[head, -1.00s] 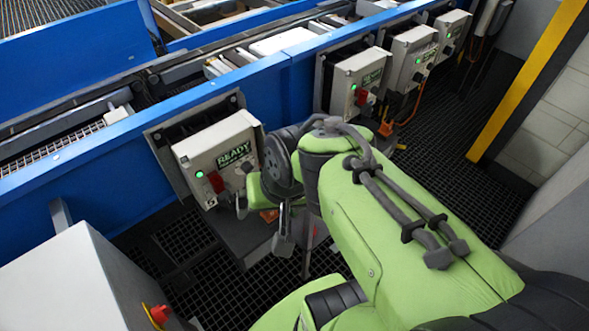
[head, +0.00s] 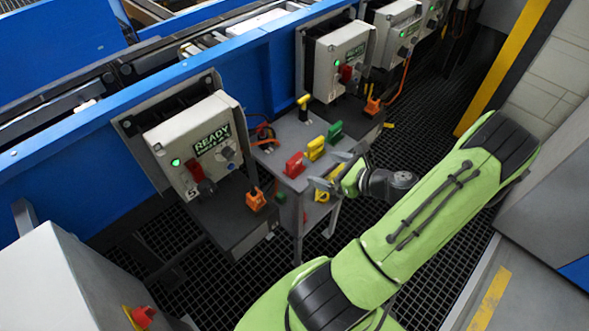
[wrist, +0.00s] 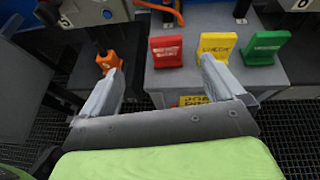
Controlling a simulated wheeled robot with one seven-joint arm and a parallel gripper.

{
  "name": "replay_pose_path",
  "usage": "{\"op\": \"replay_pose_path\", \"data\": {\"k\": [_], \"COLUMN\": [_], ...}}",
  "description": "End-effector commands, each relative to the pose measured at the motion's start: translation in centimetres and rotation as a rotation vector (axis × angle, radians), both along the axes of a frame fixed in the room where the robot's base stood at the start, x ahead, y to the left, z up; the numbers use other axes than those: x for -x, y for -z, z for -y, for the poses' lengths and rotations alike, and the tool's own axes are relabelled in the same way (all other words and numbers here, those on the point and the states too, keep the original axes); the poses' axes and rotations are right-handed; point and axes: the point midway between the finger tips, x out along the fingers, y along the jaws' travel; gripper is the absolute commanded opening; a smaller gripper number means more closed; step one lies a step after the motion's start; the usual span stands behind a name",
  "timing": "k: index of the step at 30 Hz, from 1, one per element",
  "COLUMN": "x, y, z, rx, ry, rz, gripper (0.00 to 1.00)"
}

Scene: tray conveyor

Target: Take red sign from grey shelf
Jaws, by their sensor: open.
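The red sign (head: 294,165) stands upright on the grey shelf (head: 292,138), the leftmost of three coloured signs in a row. In the wrist view the red sign (wrist: 166,51) shows whole, with pale lettering, on the shelf top (wrist: 214,76). My gripper (head: 325,183) is to the right of the shelf, near its front edge. It is open and empty. In the wrist view its fingers (wrist: 160,78) are spread wide, and the red sign appears beyond and between them, not touched.
A yellow sign (head: 315,149) and a green sign (head: 335,131) stand beside the red one. Orange plugs (head: 256,199) and grey control boxes (head: 196,145) flank the shelf. A blue conveyor frame (head: 262,92) runs behind. Open floor grating (head: 432,135) lies to the right.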

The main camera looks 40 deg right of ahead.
Motion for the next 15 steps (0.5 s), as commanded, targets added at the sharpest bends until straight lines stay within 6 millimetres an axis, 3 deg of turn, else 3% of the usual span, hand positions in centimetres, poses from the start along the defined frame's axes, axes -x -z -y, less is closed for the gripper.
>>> {"op": "replay_pose_path", "data": {"k": [4, 15], "x": [-0.4, -8.3], "y": [0.8, 4.1], "z": [0.8, 0.0], "rx": [-0.053, -0.048], "ry": [0.064, 0.057], "rz": [0.029, 0.025], "gripper": [0.96, 0.96]}}
